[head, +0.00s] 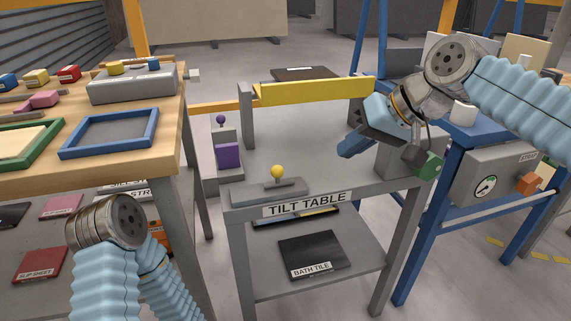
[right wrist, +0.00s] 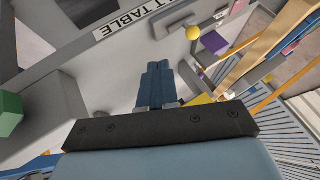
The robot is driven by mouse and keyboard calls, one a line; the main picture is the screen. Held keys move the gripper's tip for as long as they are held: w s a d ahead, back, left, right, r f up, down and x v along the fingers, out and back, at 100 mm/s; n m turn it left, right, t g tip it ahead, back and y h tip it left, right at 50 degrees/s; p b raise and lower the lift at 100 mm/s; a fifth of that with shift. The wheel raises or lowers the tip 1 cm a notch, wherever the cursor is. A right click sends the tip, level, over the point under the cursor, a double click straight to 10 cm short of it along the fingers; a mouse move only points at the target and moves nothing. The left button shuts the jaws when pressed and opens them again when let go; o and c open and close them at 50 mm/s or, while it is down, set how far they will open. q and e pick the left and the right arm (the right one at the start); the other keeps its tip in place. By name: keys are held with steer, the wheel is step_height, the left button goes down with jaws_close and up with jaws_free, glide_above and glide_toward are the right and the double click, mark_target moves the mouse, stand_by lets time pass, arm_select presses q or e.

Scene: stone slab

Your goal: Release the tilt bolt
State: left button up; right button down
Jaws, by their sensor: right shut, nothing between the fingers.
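The grey tilt table (head: 240,195) stands in the middle of the head view, with its name on the front edge. A yellow ball knob (head: 278,171) sits on a low grey bar (head: 262,190) at the front left of its top; I take this for the tilt bolt. The knob also shows at the top of the right wrist view (right wrist: 193,33). My right gripper (head: 346,149) is over the right part of the tabletop, to the right of the knob and apart from it. Its blue fingers (right wrist: 157,68) are together and empty. My left arm shows at lower left, without its gripper.
A yellow rail (head: 315,91) runs along the table's back. A green block (head: 428,165) is at its right corner. A black bath tile (head: 312,254) lies on the lower shelf. A wooden bench (head: 120,166) stands left, a blue-framed stand (head: 437,205) right.

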mark_target(277, 176)
steer(key=shift+f, duration=0.15)
steer(key=b+x, duration=0.1)
steer(key=x, duration=0.9)
steer(key=shift+f, duration=0.15)
steer(key=a, duration=0.1)
steer(key=a+r, duration=0.1)
steer(key=shift+s+a, duration=0.2)
steer(key=shift+a, duration=0.7)
steer(key=a, duration=0.2)
steer(key=s+a+p, duration=0.1)
steer(key=a, duration=0.1)
steer(key=shift+s+r, duration=0.1)
steer(key=shift+s, duration=0.1)
steer(key=shift+a, duration=0.2)
